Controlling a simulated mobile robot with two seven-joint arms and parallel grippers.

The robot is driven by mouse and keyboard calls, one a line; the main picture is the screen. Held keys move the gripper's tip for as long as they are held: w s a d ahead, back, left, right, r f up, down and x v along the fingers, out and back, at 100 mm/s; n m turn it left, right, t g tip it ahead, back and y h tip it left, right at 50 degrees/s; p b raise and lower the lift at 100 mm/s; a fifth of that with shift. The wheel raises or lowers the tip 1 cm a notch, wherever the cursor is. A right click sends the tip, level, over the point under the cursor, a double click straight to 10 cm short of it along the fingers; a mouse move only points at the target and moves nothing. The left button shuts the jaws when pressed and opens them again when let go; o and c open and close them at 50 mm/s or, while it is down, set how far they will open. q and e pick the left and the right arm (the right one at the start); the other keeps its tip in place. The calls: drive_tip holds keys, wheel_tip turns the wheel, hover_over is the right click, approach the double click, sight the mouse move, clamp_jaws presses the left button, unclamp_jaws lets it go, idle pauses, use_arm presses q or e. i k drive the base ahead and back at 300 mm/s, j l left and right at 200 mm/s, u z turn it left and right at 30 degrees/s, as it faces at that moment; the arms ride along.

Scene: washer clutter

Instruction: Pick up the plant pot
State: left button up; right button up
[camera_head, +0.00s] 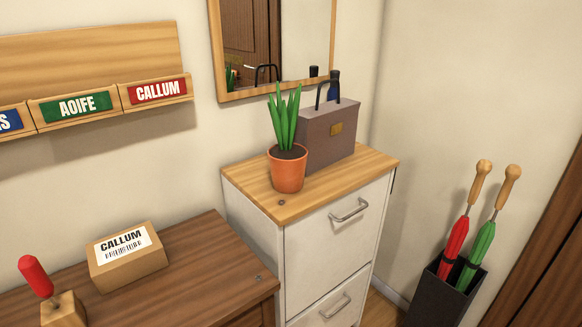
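The plant pot (288,172) is an orange terracotta pot with dark soil and several upright green leaves (285,118). It stands upright near the front left part of the wooden top of a white cabinet (330,240). It partly covers the left side of a grey box-like bag behind it. Neither of my grippers is in view, and nothing touches the pot from the front.
The grey bag (335,135) with a dark handle stands right behind the pot. A mirror (275,45) hangs above. A lower brown table (200,265) holds a parcel (126,256) and a red-handled stamp (36,276). An umbrella stand (440,298) is at right.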

sight(287, 159)
drive_tip(key=i+l+u, duration=0.1)
drive_tip(key=l, duration=0.2)
drive_tip(key=i+l+u, duration=0.25)
drive_tip(key=l, duration=0.35)
drive_tip(key=i+l+u, duration=0.1)
drive_tip(key=l, duration=0.2)
drive_tip(key=i, duration=0.05)
